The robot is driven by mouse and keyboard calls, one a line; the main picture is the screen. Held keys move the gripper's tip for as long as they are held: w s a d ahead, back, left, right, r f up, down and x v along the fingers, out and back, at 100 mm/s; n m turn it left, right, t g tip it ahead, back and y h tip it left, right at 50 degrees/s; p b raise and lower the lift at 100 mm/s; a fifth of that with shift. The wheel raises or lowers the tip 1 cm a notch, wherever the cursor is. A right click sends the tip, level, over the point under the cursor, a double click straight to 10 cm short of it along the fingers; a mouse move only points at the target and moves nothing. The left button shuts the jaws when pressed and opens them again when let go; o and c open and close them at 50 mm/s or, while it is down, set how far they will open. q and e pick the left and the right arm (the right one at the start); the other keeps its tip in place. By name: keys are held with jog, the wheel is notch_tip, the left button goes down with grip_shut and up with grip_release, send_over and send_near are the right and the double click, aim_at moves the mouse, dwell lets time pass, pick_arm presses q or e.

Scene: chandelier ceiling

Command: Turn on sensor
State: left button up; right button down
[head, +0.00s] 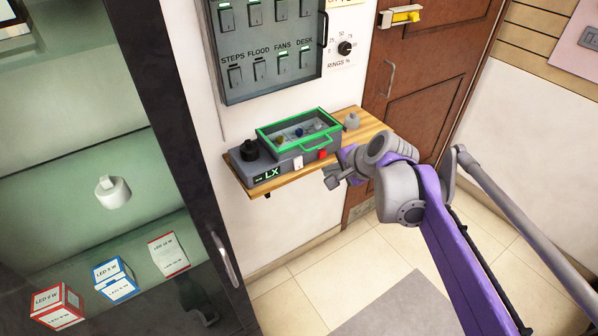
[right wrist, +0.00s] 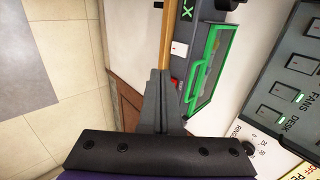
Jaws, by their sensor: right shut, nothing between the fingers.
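The sensor is a grey box (head: 262,168) with a green "-- LX" display, on a wooden wall shelf. It has a black knob (head: 249,150), a white rocker switch (head: 298,162), a red button (head: 322,154) and a green-framed clear lid (head: 300,129), which looks closed. My right gripper (head: 330,178) is shut and empty, just in front of the sensor's right front. In the right wrist view, its fingertips (right wrist: 158,72) are close to the red button (right wrist: 174,82) and the white switch (right wrist: 178,48); contact cannot be told. My left gripper is out of view.
A grey switch panel (head: 268,62) hangs above the shelf (head: 375,127), with a RINGS % dial (head: 344,48) beside it. A small grey object (head: 351,121) stands on the shelf's right end. A cabinet with LED boxes (head: 168,255) is at left; a brown door (head: 420,70) is behind.

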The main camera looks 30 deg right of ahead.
jog(key=shift+s, duration=0.1)
send_near(299, 166)
jog(key=x, duration=0.4)
jog(key=s+f+x, duration=0.1)
jog(key=x, duration=0.1)
jog(key=shift+d+b, duration=0.1)
jog(key=shift+b, duration=0.2)
jog(key=shift+w+f, duration=0.1)
jog(key=shift+w, duration=0.3)
jog(key=shift+w+f, duration=0.1)
jog(key=shift+w, duration=0.05)
jog(key=shift+r+p, duration=0.55)
jog(key=shift+r, duration=0.35)
